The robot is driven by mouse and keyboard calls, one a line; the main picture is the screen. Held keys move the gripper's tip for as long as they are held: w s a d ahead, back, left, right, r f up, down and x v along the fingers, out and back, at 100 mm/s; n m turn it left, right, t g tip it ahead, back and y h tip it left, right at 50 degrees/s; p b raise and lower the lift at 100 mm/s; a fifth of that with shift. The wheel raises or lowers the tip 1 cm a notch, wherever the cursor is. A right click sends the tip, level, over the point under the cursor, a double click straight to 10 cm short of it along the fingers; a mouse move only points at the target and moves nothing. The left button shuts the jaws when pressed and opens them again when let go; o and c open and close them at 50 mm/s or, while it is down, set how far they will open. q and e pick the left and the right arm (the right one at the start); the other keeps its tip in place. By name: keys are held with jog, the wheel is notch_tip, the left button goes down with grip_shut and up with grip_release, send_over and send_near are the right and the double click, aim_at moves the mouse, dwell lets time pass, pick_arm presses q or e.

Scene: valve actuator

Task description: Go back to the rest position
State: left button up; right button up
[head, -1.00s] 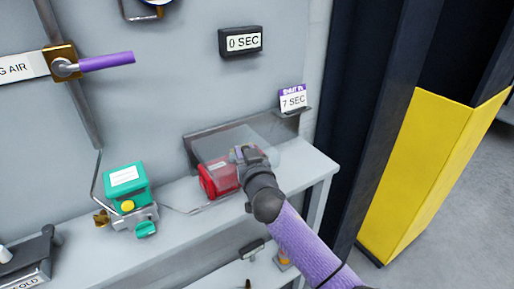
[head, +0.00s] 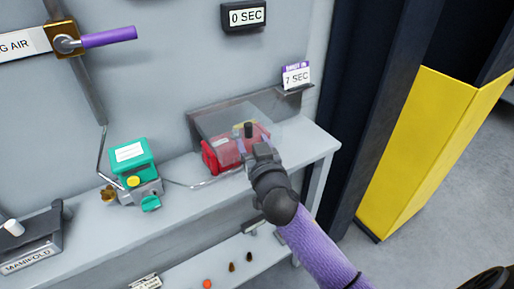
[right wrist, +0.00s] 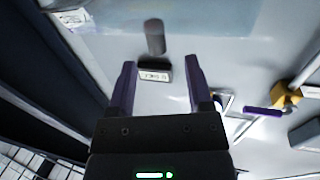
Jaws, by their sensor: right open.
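My right gripper (head: 254,148) is in front of the clear cover (head: 228,117) over the red box (head: 218,156) on the bench. In the right wrist view its two purple fingers (right wrist: 161,88) stand apart with nothing held between them. A dark cylinder (right wrist: 155,38) shows beyond the fingertips there, and a dark upright knob (head: 248,130) shows by the red box in the head view. I cannot tell whether the gripper touches the cover. My left gripper is in neither view.
A green-topped actuator (head: 131,161) stands on the bench left of the red box. A purple-handled valve (head: 108,37) is on the wall. A "7 SEC" card (head: 297,76) stands on the ledge. A yellow-faced post (head: 415,150) stands at right. Small parts (head: 232,267) lie on the lower shelf.

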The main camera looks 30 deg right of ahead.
jog(key=s, duration=0.4)
jog(key=shift+a, duration=0.4)
jog(key=s+a+f+n+g+y, duration=0.1)
jog(key=s+f+g, duration=0.25)
jog(key=f, duration=0.65)
jog(key=s+f+n+g, duration=0.1)
jog(key=s+f+g, duration=0.25)
jog(key=f, duration=0.65)
jog(key=s+a+f+n+g+y, duration=0.15)
jog(key=s+f, duration=0.35)
jog(key=f, duration=0.5)
jog(key=s+f+g, duration=0.4)
jog(key=s+f, duration=0.3)
jog(key=s, duration=0.7)
jog(key=s+f+n+g+b, duration=0.1)
jog(key=s+f+g, duration=0.3)
jog(key=s, duration=1)
notch_tip(320, 180, down, 3)
jog(key=shift+a+g, duration=0.2)
jog(key=shift+g, duration=0.15)
jog(key=shift+y, duration=0.25)
